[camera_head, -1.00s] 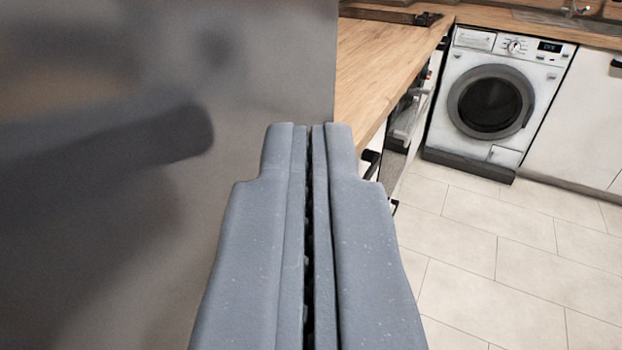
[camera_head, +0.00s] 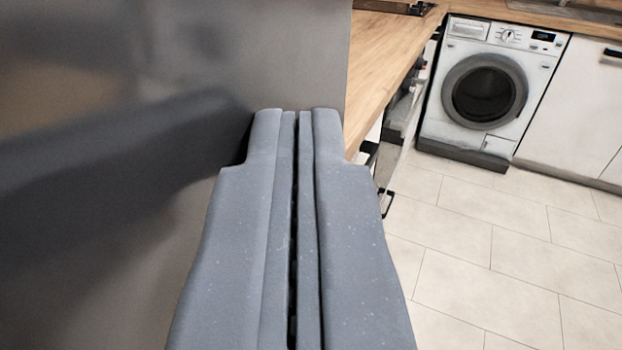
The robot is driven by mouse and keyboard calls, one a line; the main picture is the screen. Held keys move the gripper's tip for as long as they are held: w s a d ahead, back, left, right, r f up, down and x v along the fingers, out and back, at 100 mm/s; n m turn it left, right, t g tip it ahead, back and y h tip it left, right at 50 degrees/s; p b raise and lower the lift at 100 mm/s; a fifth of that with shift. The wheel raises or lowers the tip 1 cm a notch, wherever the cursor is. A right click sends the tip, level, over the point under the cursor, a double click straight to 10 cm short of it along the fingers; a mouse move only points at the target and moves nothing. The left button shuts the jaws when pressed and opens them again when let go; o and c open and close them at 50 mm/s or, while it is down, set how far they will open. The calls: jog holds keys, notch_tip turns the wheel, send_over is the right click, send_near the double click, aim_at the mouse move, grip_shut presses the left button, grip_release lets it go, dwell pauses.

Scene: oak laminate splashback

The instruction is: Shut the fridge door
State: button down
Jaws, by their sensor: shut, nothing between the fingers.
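A smooth grey metallic panel of the fridge (camera_head: 120,240) fills the left of the view. Its straight right edge stands just beyond my fingertips. I cannot tell whether this panel is the door or the side, nor how far the door stands open. My gripper (camera_head: 297,112) is shut and empty, pointing forward beside the panel. A dark blurred reflection on the panel meets the left fingertip. The tip is very close to the panel or touching it. No handle of the fridge is in view.
A wooden worktop (camera_head: 393,50) runs behind the panel edge, with dark-handled cabinet fronts (camera_head: 392,150) below. A white washing machine (camera_head: 487,90) stands at the back, next to a white cabinet (camera_head: 575,105). The tiled floor (camera_head: 500,240) at right is clear.

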jog(key=shift+a+r, duration=0.15)
jog(key=shift+a, duration=0.3)
jog(key=shift+d, duration=0.1)
